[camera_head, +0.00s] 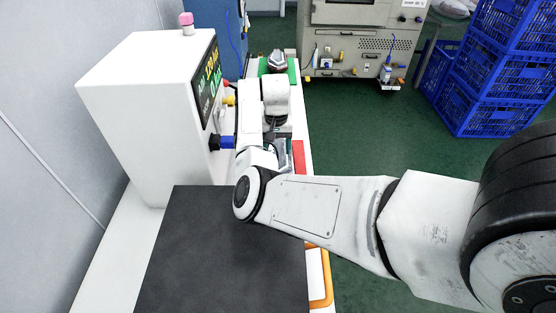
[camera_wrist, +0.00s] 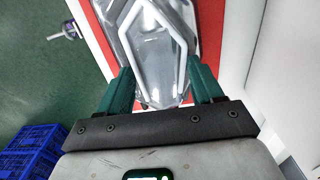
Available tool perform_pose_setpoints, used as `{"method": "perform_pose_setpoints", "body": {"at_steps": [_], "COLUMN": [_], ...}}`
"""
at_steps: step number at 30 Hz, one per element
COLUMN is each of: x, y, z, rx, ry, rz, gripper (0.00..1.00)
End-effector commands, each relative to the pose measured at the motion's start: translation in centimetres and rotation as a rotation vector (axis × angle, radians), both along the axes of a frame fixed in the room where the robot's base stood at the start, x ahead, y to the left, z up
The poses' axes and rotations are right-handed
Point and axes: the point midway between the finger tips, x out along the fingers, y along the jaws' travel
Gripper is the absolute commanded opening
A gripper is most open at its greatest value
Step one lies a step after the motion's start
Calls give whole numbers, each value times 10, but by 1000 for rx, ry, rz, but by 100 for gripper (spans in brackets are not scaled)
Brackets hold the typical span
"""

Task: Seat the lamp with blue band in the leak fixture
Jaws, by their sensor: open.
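In the wrist view a clear and silver tail lamp (camera_wrist: 152,42) lies over a red surface (camera_wrist: 211,28). My gripper (camera_wrist: 160,82) is open, with one green finger on each side of the lamp's near end. I cannot tell whether the fingers touch it. No blue band shows on the part of this lamp that I see. In the head view my arm hides most of this lamp and the gripper; an edge of the red surface (camera_head: 298,156) shows beside it. Another lamp (camera_head: 277,61) sits on a green surface (camera_head: 293,72) farther back. I cannot tell which surface belongs to the leak fixture.
A white machine (camera_head: 138,105) with a lit display (camera_head: 209,85) stands left of the arm. A dark mat (camera_head: 225,265) covers the near bench. Blue crates (camera_head: 490,90) are stacked at the right, and a grey cabinet (camera_head: 360,45) stands behind. Green floor between is clear.

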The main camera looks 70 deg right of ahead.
Motion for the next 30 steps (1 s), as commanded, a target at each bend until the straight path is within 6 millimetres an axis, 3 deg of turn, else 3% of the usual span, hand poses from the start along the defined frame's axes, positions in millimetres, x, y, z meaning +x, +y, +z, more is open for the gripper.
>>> {"method": "perform_pose_setpoints", "body": {"at_steps": [5, 25, 30], "x": [0, 0, 0], "y": [0, 0, 0], "z": [-2, -2, -2], "rx": [0, 0, 0], "ry": [0, 0, 0], "rz": [0, 0, 0], "gripper": [65, 1, 0]}}
